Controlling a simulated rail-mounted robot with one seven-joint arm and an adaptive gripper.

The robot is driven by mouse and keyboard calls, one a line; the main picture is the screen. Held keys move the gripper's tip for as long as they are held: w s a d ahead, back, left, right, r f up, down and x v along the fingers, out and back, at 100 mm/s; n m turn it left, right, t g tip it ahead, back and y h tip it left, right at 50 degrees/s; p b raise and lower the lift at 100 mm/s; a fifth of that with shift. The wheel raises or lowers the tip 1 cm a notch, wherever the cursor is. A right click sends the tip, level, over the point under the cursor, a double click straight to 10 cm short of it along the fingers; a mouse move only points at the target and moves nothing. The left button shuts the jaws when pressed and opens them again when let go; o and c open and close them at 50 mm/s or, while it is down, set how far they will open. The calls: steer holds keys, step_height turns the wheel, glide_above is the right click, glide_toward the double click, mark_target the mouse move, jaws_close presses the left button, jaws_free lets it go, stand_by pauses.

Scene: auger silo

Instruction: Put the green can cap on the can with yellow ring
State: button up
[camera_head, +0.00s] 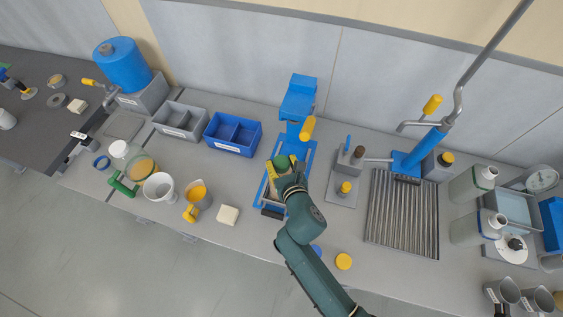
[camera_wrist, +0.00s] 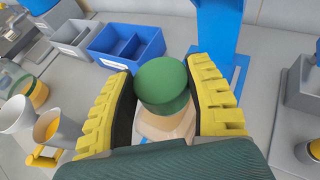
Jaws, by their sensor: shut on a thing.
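My gripper (camera_wrist: 166,92) has yellow padded fingers on both sides of the green can cap (camera_wrist: 163,84) and is shut on it. The cap is a dark green round piece, held upright. It also shows in the head view (camera_head: 282,162), above the blue frame of the blue press-like stand (camera_head: 298,105). A pale beige piece (camera_wrist: 165,125) lies just below the cap; I cannot tell whether they touch. I cannot pick out a can with a yellow ring for sure. A grey can with a yellow top (camera_head: 440,168) stands right of the blue lever stand.
A blue divided bin (camera_head: 233,134) and a grey bin (camera_head: 181,119) stand left of the blue stand. A white block (camera_head: 228,215) and a yellow disc (camera_head: 344,261) lie near the front edge. A ridged tray (camera_head: 403,213) and pale canisters (camera_head: 465,229) are at right.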

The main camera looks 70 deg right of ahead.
steer(key=shift+f, duration=0.35)
steer(key=shift+s+f, duration=0.1)
steer(key=shift+f, duration=0.2)
steer(key=shift+c, duration=1.2)
steer(key=o, duration=1.1)
steer(key=shift+a, duration=0.1)
steer(key=shift+r, duration=0.1)
steer(key=shift+r, duration=0.9)
steer(key=p+v, duration=0.1)
steer(key=v, duration=1)
steer(key=shift+s+a+r, duration=0.1)
steer(key=shift+s+a, duration=0.15)
